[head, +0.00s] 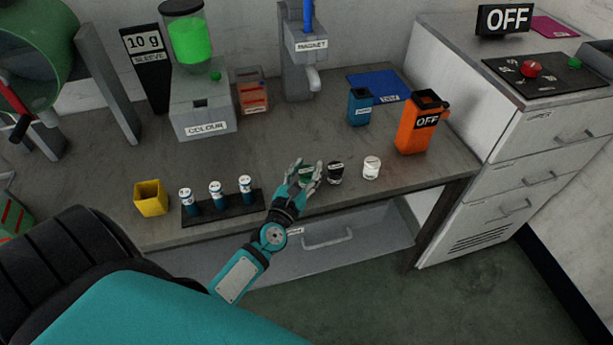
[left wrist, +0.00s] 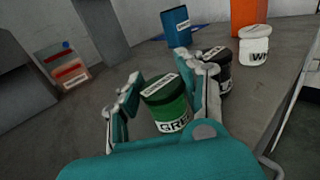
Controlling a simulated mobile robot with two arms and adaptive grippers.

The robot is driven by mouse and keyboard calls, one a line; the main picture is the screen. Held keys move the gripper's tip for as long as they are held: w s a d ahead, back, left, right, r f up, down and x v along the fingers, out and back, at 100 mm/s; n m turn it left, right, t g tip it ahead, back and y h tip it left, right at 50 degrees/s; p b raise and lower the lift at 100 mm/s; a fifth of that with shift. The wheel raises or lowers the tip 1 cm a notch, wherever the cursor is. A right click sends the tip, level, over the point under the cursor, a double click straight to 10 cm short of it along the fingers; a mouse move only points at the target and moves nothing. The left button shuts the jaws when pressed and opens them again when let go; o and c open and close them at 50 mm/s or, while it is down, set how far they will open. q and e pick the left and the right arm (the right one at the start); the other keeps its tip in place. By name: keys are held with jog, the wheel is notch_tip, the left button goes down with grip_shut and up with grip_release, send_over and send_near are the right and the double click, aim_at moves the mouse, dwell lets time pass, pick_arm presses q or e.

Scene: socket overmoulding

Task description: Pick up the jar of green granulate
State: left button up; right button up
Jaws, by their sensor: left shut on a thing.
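The jar of green granulate (left wrist: 168,104) stands upright between the fingers of my left gripper (left wrist: 165,95), with a dark lid and a white label reading "GRE". In the head view the green jar (head: 305,174) is partly hidden behind the fingers of my left gripper (head: 306,176). The fingers close around its sides. The jar is at the front of the grey bench, and I cannot tell if its base touches the bench. My right gripper is not in view.
A black jar (head: 335,173) stands close to the right of the green one, then a white jar (head: 371,168). A rack of small bottles (head: 216,205) and a yellow box (head: 150,198) are on the left.

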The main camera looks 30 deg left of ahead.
pick_arm(q)
jog(key=c, duration=0.4)
grip_shut()
